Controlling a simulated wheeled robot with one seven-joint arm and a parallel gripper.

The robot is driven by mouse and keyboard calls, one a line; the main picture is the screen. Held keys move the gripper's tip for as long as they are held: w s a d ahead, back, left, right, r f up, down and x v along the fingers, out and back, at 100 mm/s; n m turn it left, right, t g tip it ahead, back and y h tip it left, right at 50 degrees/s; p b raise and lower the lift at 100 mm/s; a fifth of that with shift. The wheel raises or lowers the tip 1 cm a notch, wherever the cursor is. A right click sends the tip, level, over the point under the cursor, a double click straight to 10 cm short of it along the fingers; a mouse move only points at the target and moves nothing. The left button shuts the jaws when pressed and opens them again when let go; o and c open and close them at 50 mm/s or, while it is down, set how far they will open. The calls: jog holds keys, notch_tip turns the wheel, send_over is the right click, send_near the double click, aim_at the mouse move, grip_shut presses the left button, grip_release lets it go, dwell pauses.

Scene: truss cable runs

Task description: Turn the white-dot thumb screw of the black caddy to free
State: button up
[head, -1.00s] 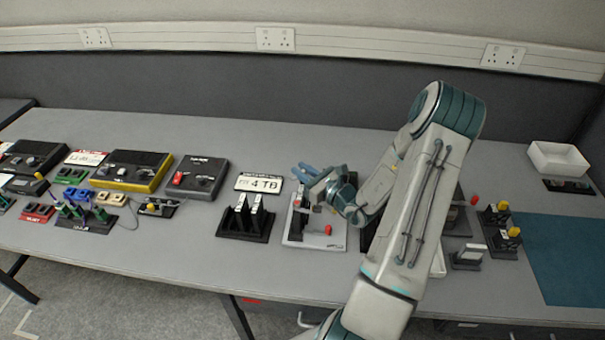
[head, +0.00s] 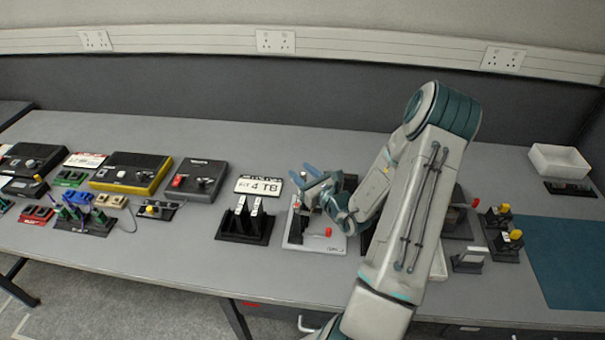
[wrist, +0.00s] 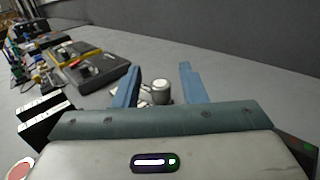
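My gripper (head: 304,175) is open, its two blue fingers over the back of a light grey base plate (head: 330,245) with a red knob (head: 328,232). In the wrist view, a grey round knob-like part (wrist: 161,92) shows between and beyond the fingers of my gripper (wrist: 158,85), apart from both. I cannot tell whether it is the thumb screw. A black holder (head: 233,236) with two upright white-topped black pieces stands just left of the plate; I cannot tell whether it is the black caddy.
A "4 TB" sign (head: 258,186) lies behind the black holder. A dark box with a red switch (head: 196,180) and a yellow-edged box (head: 132,172) are further left. Black parts with yellow knobs (head: 504,209) stand at right, beside a teal mat (head: 565,260). The table behind my gripper is clear.

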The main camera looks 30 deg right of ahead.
jog(key=shift+s+d+f, duration=0.1)
jog(key=shift+s+d, duration=0.05)
jog(key=shift+s, duration=0.3)
jog(key=s+d+b, duration=0.2)
jog(key=s+b, duration=0.1)
jog(key=s, duration=0.9)
jog(key=shift+s+d, duration=0.2)
jog(key=shift+s, duration=0.1)
